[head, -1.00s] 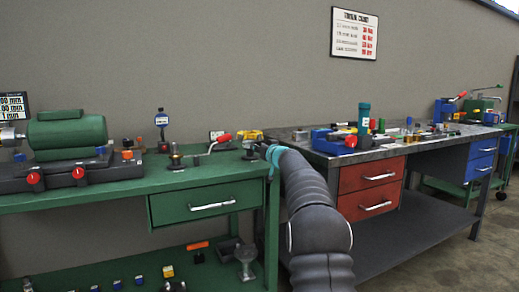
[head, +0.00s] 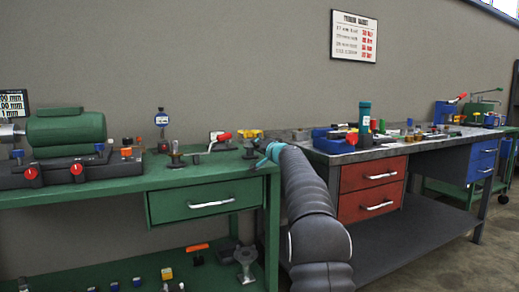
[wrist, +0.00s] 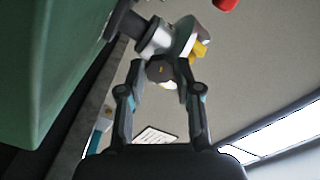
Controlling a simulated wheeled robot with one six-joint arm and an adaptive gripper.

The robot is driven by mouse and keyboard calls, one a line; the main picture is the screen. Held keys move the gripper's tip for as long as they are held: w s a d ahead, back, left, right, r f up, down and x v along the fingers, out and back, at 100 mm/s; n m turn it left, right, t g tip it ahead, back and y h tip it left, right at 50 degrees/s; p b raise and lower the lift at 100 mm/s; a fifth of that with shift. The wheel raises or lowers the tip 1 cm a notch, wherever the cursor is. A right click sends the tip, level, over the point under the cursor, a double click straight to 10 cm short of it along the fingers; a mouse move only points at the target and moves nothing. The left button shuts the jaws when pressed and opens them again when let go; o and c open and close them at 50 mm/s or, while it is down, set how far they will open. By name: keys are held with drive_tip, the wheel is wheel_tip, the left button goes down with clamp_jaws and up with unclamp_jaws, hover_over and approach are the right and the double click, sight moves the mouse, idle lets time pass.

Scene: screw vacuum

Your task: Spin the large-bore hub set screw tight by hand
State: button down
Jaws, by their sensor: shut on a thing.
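In the wrist view, my gripper (wrist: 160,72) is shut on a small dark faceted piece with a tiny orange mark, which looks like the set screw (wrist: 158,70). One finger lies on each side of it. The screw sits against the side of a silver and black round hub (wrist: 155,38); its thread and depth are hidden. In the head view, my gripper (head: 264,158) is at the right end of the green bench, beside a small dark fitting (head: 250,150). The screw cannot be made out there.
The green bench (head: 165,180) carries a green motor-like machine (head: 68,130), a dark flanged post (head: 175,155) and a red-handled clamp (head: 222,138). A yellow part (wrist: 201,50) is close behind the hub. The grey bench (head: 370,150) stands to the right.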

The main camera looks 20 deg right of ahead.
drive_tip(key=m, duration=0.5)
drive_tip(key=shift+m, duration=0.3)
drive_tip(key=m+p, duration=0.1)
drive_tip(key=m, duration=0.3)
drive_tip(key=shift+m, duration=0.3)
drive_tip(key=c, duration=0.8)
unclamp_jaws()
drive_tip(key=shift+s+d, duration=0.2)
drive_tip(key=shift+s, duration=5.8)
